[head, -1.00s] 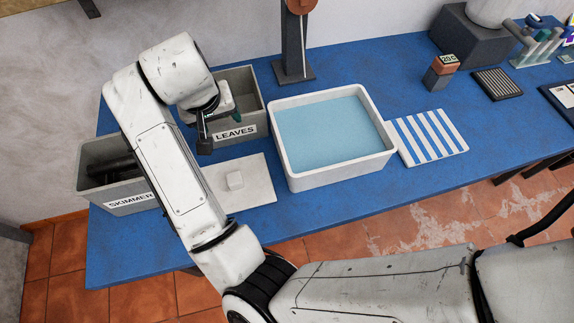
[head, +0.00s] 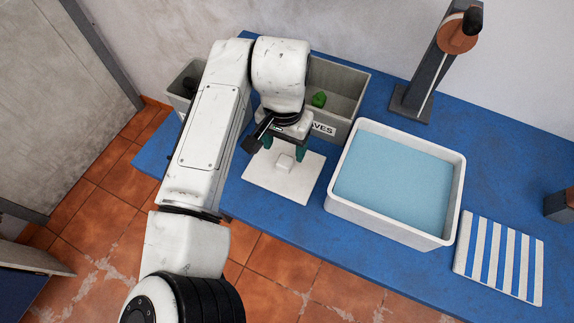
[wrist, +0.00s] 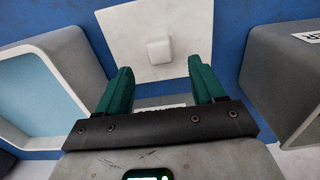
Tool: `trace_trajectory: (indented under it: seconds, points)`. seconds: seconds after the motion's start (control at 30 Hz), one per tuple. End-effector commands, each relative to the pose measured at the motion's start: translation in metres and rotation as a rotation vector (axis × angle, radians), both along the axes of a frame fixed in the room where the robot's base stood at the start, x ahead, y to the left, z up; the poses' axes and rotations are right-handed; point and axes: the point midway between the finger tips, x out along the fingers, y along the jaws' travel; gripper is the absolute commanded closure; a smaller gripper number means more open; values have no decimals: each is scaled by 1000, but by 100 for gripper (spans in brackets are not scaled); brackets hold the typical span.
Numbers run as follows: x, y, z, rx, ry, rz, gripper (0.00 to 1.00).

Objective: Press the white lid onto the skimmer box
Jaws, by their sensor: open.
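The white lid (head: 265,180) is a flat square plate with a small raised square knob (head: 285,162) in its middle. It lies on the blue table, in front of the leaves box. It also shows in the wrist view (wrist: 190,62), at the top. My gripper (head: 285,146) is open and empty, with green fingers, just behind and above the knob. In the wrist view, the gripper (wrist: 160,75) has its knob between and beyond the fingertips. The grey skimmer box (head: 180,92) is mostly hidden behind my arm; part of it shows at the wrist view's right (wrist: 290,75).
The grey leaves box (head: 350,80) holds a green item (head: 319,99). A white basin of pale blue water (head: 334,200) stands to the right. A blue-striped cloth (head: 500,255) lies beyond it. A dark stand (head: 425,75) is at the back.

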Motion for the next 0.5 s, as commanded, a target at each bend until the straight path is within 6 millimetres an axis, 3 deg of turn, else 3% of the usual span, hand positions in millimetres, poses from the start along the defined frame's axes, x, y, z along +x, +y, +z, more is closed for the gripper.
trace_trajectory:
  seconds: [0.5]
  points:
    - [0,-1,-53,1,0,-1,32]
